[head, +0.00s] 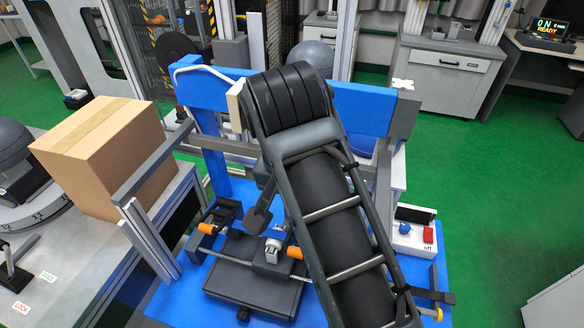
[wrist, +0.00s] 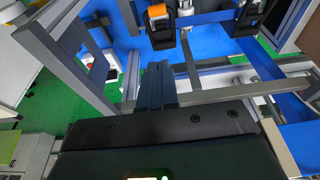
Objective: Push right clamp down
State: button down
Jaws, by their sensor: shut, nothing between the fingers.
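The right clamp, dark with an orange grip (head: 294,252), is partly hidden behind my arm in the head view. Its orange grip (wrist: 157,12) shows at the top of the wrist view, inside a dark frame. A left clamp with an orange grip (head: 207,228) stands across the fixture. My gripper (head: 258,222) points down between the two clamps in the head view. In the wrist view my gripper's fingers (wrist: 158,85) are together and empty, below the right clamp's grip in the picture. I see no clear contact with the clamp.
A dark plate (head: 250,285) lies on the blue base. Grey rails and a blue crossbeam (head: 355,105) frame the fixture. A white switch box with a red button (head: 428,234) stands at right. A cardboard box (head: 105,150) sits on the left table.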

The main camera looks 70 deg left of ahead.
jog(key=p+v, duration=0.3)
jog(key=v, duration=0.6)
jog(key=shift+s+d, duration=0.1)
jog(key=shift+d, duration=0.05)
